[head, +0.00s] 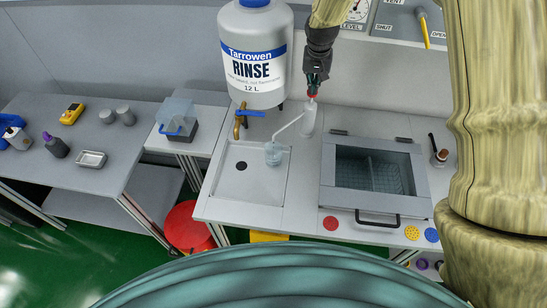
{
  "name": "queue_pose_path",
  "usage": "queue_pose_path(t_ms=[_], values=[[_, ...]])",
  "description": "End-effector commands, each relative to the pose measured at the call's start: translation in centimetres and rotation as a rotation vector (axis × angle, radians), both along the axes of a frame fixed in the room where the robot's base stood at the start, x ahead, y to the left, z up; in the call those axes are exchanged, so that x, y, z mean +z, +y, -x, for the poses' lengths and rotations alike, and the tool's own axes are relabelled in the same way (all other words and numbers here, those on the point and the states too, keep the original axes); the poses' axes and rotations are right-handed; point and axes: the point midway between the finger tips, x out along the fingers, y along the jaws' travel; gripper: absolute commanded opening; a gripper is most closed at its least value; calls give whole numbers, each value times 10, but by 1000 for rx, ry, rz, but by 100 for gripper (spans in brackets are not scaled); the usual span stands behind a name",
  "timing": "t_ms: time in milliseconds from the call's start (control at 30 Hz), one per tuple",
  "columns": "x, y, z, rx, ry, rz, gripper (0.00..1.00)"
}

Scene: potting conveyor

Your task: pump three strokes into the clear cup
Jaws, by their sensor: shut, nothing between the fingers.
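The clear cup (273,153) stands upright on the sink area's grey surface, with pale bluish content or tint in its lower part. A white pump bottle (309,120) stands just behind and right of it. The bottle's long thin spout (289,125) slopes down left to above the cup. My gripper (312,95) is shut, pointing down at the top of the pump bottle. It holds nothing. Whether its tips touch the pump head is hard to tell at this size.
A large Tarrowen Rinse tank (256,55) hangs behind, with a brass tap (238,125) below it. A lidded glass-top box (375,170) stands right. A side table (60,140) at left holds a yellow meter (72,114) and a metal tray (91,159).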

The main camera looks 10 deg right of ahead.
Motion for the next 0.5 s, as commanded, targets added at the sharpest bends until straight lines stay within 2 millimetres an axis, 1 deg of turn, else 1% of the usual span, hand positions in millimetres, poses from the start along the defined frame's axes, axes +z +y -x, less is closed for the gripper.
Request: queue_pose_path(t_ms=[33, 333, 500], values=[[-3, 0, 1, 0, 2, 0, 0], [-12, 0, 1, 1, 3, 0, 0], [-11, 0, 1, 1, 4, 0, 0]])
